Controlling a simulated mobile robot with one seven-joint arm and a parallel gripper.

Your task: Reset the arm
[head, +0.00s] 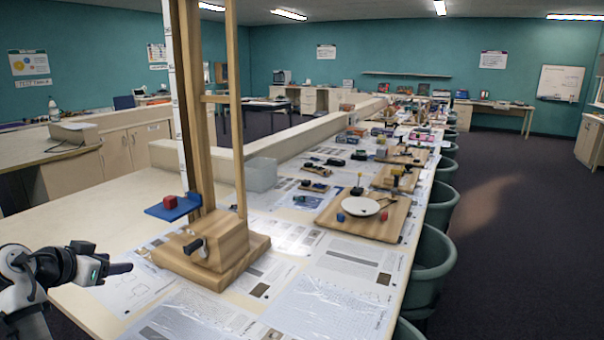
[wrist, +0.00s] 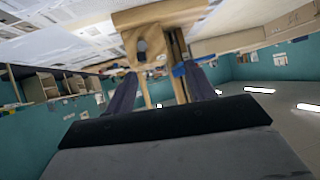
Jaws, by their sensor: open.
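My arm is at the lower left of the head view, with my gripper (head: 120,269) just left of a wooden tower's base. In the wrist view the picture is upside down and my gripper (wrist: 160,82) shows two dark fingers spread apart with nothing held between them. The wooden tower (head: 228,240) stands upright on the table, and its base also shows beyond the fingers in the wrist view (wrist: 165,18). A blue platform (head: 160,211) juts from the tower's left side with a red block (head: 170,202) on it. My gripper looks apart from the tower.
The long table (head: 70,205) holds printed sheets, a clear bin (head: 262,174) and wooden boards, one with a white disc (head: 360,206). Green-grey chairs (head: 432,265) line its right side. The carpet (head: 510,250) farther right is clear.

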